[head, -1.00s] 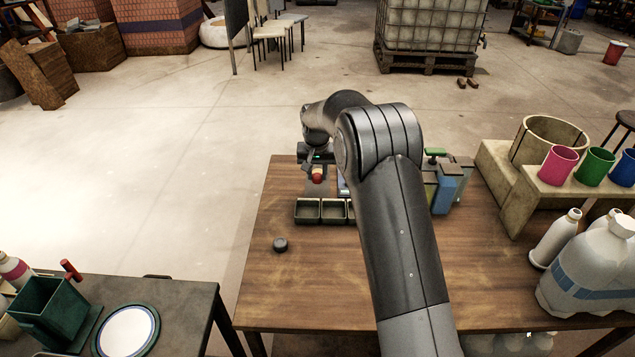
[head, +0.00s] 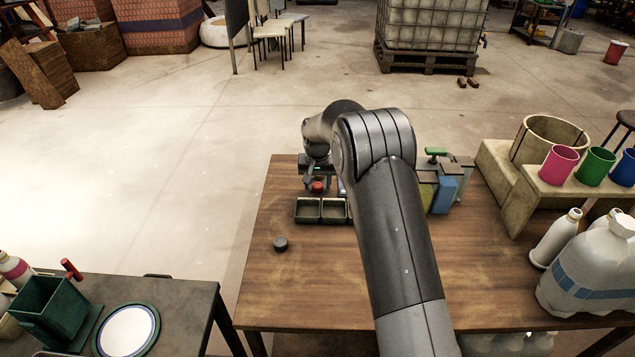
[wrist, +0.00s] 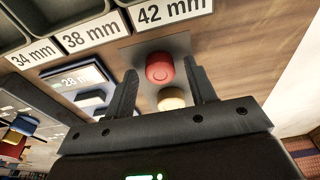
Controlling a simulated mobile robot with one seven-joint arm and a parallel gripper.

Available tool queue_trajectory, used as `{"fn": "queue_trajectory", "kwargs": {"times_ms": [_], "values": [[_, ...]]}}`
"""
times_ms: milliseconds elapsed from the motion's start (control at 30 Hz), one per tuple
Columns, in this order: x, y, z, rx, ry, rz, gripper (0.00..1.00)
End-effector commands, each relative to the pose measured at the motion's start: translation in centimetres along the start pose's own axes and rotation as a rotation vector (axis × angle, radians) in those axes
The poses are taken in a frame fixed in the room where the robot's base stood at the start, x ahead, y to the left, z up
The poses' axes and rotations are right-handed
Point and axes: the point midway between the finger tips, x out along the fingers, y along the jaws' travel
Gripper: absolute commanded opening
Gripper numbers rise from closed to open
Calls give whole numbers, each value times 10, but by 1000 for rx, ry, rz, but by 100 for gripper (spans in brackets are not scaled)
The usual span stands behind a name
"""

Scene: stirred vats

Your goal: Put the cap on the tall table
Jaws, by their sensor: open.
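A round red cap-like piece (wrist: 160,67) with a ring marked on its face lies between the tips of my open gripper (wrist: 160,72) in the wrist view. I cannot tell whether either finger touches it. A pale yellow round piece (wrist: 171,101) shows just beside it, partly hidden by my gripper. In the head view the red piece (head: 318,187) is below my gripper (head: 318,180), behind the small trays on the wooden table (head: 300,290). A dark round cap-like piece (head: 280,243) lies alone on the same table. I cannot tell which table is the tall one.
Dark trays (head: 308,222) labelled 34, 38 and 42 mm stand beside my gripper, with a 28 mm display (wrist: 75,80). Colored containers (head: 445,190) stand right of my arm. Cups and white bottles (head: 590,265) fill the right. A dark table (head: 190,300) stands front left.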

Motion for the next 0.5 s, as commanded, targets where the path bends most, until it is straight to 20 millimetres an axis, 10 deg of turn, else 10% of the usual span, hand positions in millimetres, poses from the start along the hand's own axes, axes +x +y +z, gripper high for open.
{"fn": "queue_trajectory", "kwargs": {"times_ms": [267,500], "values": [[-7,0,-1,0,1,0,51],[-53,0,-1,0,4,-1,51]]}}
